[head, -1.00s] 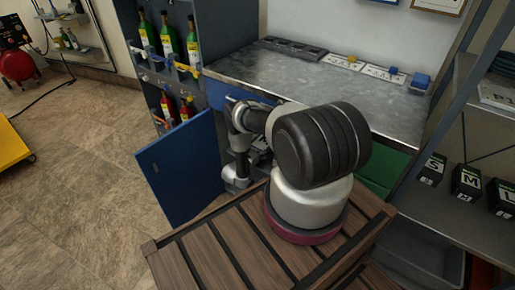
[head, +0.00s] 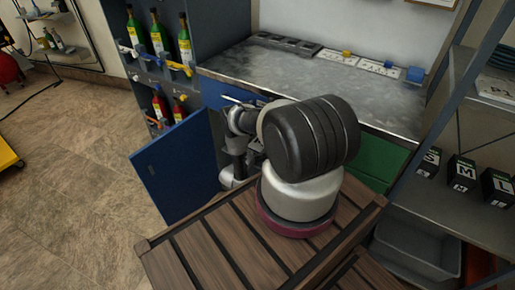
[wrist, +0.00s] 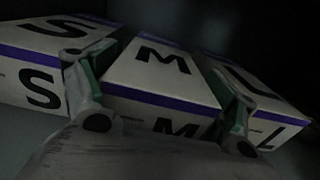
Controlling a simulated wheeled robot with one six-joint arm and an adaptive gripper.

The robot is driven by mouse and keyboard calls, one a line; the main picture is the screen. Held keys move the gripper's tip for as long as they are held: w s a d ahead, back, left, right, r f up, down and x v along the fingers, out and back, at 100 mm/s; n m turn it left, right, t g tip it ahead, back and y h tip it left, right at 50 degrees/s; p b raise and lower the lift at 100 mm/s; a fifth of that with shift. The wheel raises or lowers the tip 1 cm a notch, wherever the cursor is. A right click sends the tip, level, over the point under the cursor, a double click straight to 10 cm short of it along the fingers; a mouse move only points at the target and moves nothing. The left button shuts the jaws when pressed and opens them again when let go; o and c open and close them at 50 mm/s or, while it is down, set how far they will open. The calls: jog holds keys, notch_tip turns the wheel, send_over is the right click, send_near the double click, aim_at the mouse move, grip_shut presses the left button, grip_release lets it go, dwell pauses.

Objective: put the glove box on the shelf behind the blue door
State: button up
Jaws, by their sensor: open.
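The blue door (head: 176,168) stands open below the workbench in the head view. In the wrist view, a white glove box marked M with a purple stripe (wrist: 160,72) sits in a dark space. A box marked S (wrist: 38,62) is close on its left and a box marked L (wrist: 268,108) close on its right. My gripper (wrist: 158,92) is open, with one finger on each side of the M box. Whether the fingers touch it I cannot tell. In the head view my arm and the door hide the gripper and the inside of the cupboard.
A metal workbench (head: 330,85) stands above the cupboard. A rack of bottles (head: 158,40) is at its left. A shelf unit (head: 450,205) on the right holds black boxes marked S, M and L (head: 461,172). A green drawer front (head: 378,160) is under the bench.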

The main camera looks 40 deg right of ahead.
jog(key=shift+a+r, duration=0.1)
jog(key=shift+r, duration=0.05)
jog(key=v, duration=1.1)
jog(key=shift+a, duration=0.4)
jog(key=shift+s, duration=0.15)
